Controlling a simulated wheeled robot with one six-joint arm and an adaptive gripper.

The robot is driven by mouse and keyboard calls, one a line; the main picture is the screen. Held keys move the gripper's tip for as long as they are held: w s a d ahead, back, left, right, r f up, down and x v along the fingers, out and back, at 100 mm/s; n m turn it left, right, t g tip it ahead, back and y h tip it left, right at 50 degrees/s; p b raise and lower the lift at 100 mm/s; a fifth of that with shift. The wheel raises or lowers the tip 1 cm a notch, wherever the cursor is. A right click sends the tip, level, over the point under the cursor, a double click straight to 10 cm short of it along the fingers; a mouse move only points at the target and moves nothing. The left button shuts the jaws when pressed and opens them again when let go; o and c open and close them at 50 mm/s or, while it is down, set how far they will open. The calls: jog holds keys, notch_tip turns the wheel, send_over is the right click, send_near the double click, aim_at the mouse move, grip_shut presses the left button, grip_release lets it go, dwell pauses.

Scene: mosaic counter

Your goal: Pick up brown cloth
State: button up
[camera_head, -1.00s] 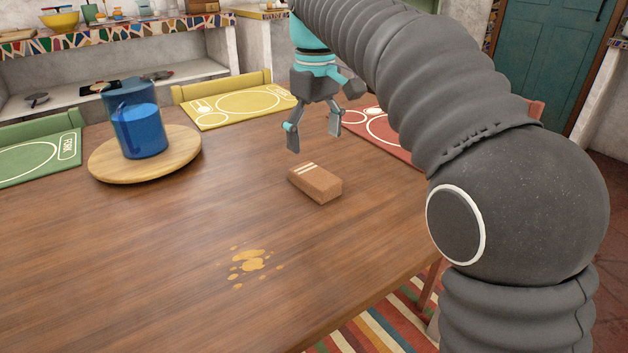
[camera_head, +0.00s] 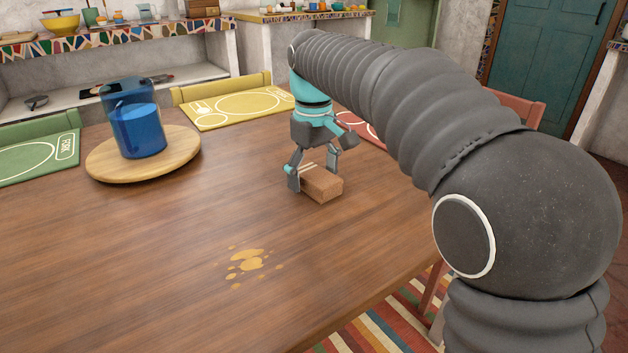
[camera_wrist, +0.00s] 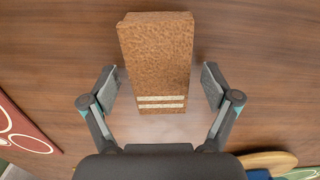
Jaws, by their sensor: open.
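The brown cloth (camera_head: 325,187) is a folded, brick-shaped block with pale stripes near one end. It lies on the wooden table (camera_head: 130,270). My gripper (camera_head: 312,180) is low over the striped end of the cloth, with its fingers reaching down around it. In the wrist view the cloth (camera_wrist: 157,60) lies between the two spread fingers of my gripper (camera_wrist: 160,88), with a gap on each side. The gripper is open and holds nothing. In the head view the fingers hide part of the cloth's striped end.
A blue pitcher (camera_head: 138,135) stands on a round wooden board (camera_head: 110,170) at the left. Yellow-brown spill spots (camera_head: 247,260) lie in front of the cloth. Green (camera_head: 35,160), yellow (camera_head: 215,110) and red (camera_head: 365,130) placemats line the table's edges.

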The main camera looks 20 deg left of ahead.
aim_at(317, 174)
jog(key=shift+c, duration=0.4)
jog(key=c, duration=1.2)
jog(key=shift+o, duration=0.2)
jog(key=shift+r, duration=0.1)
jog(key=shift+r, duration=0.6)
jog(key=r, duration=0.3)
jog(key=shift+d+r+p, duration=0.15)
jog(key=shift+d+p, duration=0.15)
jog(key=shift+p, duration=0.05)
jog(key=s+d+r, duration=0.4)
jog(key=d+r, duration=0.2)
jog(key=d, duration=0.4)
jog(key=shift+d+r, duration=0.15)
jog(key=shift+r, duration=0.05)
jog(key=shift+s, duration=0.1)
jog(key=o, duration=0.6)
jog(key=shift+c, duration=0.2)
jog(key=c, duration=0.4)
